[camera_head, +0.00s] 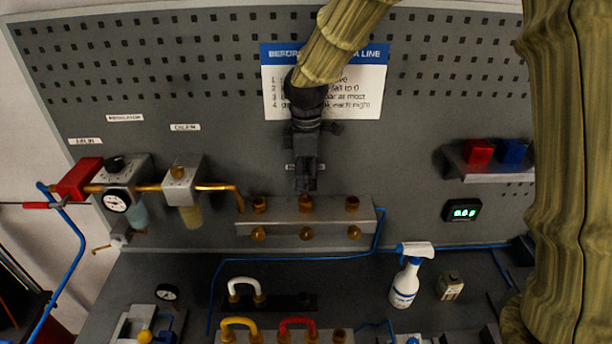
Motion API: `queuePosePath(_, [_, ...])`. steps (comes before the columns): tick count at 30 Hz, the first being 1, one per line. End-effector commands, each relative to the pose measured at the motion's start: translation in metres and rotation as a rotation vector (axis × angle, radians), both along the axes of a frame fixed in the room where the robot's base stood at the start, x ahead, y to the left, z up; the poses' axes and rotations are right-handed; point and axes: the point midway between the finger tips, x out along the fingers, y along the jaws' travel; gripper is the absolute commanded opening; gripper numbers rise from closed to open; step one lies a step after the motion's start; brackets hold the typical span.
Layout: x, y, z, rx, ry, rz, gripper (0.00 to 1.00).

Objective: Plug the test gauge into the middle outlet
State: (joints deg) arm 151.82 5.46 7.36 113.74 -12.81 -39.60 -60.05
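A grey manifold block (278,222) on the back panel has three brass outlets on top. The middle outlet (305,205) is directly below my gripper (306,186), which points down with its tips close to it. Contact cannot be told. The gripper is dark and small here, so I cannot tell whether it is open or shut, and no held item is clear. A small round black-rimmed gauge (167,292) sits at the bench's left by a pale fixture; it may be the test gauge. Another gauge (116,200) is mounted on the regulator.
Brass knobs (257,234) line the manifold's front. A blue hose (300,258) runs below it. A spray bottle (407,276) and a small tan box (450,285) stand right. Coloured loops (297,322) occupy the front. A shelf (490,177) and lit display (462,210) are at right.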

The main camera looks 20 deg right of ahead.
Motion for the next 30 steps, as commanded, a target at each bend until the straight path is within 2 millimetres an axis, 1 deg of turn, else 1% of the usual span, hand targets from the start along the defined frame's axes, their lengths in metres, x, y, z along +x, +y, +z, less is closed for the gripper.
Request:
queuePosePath(1, [0.0,0.0,0.0,0.0,0.0,0.0,0.41])
queuePosePath(2, [0.0,0.0,0.0,0.0,0.0,0.0,0.46])
queuePosePath(11, [0.0,0.0,0.0,0.0,0.0,0.0,0.46])
queuePosePath(14, [0.0,0.0,0.004,0.0,0.0,0.0,0.46])
queuePosePath(17, [0.001,0.0,0.014,0.0,-0.002,0.0,0.46])
queuePosePath(20, [0.001,0.0,0.03,0.001,-0.003,0.0,0.46])
queuePosePath(27, [0.001,0.0,0.074,0.002,-0.004,0.0,0.46])
queuePosePath(30, [0.001,-0.001,0.09,0.002,-0.002,0.0,0.46])
